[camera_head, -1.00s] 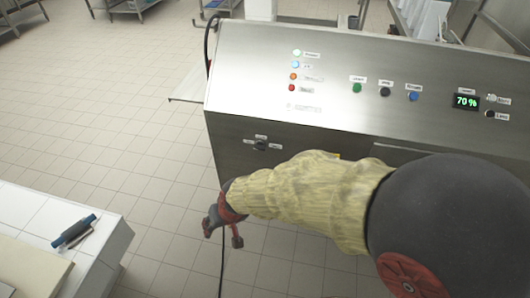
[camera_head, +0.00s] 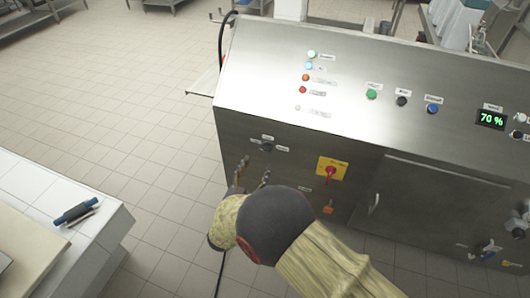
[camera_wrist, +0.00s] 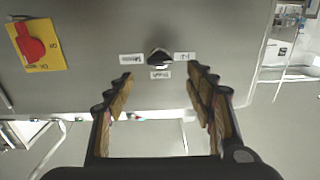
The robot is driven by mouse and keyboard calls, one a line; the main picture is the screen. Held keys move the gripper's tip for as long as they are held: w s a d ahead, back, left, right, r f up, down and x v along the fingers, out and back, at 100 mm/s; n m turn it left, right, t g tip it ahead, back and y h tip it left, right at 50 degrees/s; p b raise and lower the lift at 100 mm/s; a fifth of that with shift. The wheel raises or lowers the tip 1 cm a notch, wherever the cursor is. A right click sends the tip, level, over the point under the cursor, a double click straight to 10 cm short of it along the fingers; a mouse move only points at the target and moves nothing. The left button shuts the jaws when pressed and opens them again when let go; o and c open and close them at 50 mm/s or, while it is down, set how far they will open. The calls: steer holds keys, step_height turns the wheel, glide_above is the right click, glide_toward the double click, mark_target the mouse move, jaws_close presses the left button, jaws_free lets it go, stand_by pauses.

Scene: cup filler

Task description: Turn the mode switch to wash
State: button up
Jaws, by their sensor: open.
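The mode switch (camera_head: 267,146) is a small black knob on the machine's steel front, with three small labels around it. In the wrist view the switch (camera_wrist: 159,56) sits beyond my fingertips, centred between them, with labels left, right and below in that picture. The label words are too blurred to read surely. My gripper (camera_head: 254,176) is just below the switch in the head view. In the wrist view my gripper (camera_wrist: 160,82) is open, its two fingers wide apart with nothing between them. The fingers appear apart from the switch.
A red rotary switch on a yellow plate (camera_head: 331,171) is right of the mode switch; it also shows in the wrist view (camera_wrist: 36,45). Buttons and a 70 % display (camera_head: 491,118) are on the sloped panel. A tiled counter (camera_head: 110,215) stands at left.

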mark_target(265, 150)
steer(key=b+x, duration=0.2)
steer(key=x, duration=0.6)
steer(key=shift+r, duration=0.1)
steer(key=c, duration=0.3)
steer(key=c, duration=0.8)
steer(key=shift+c, duration=0.3)
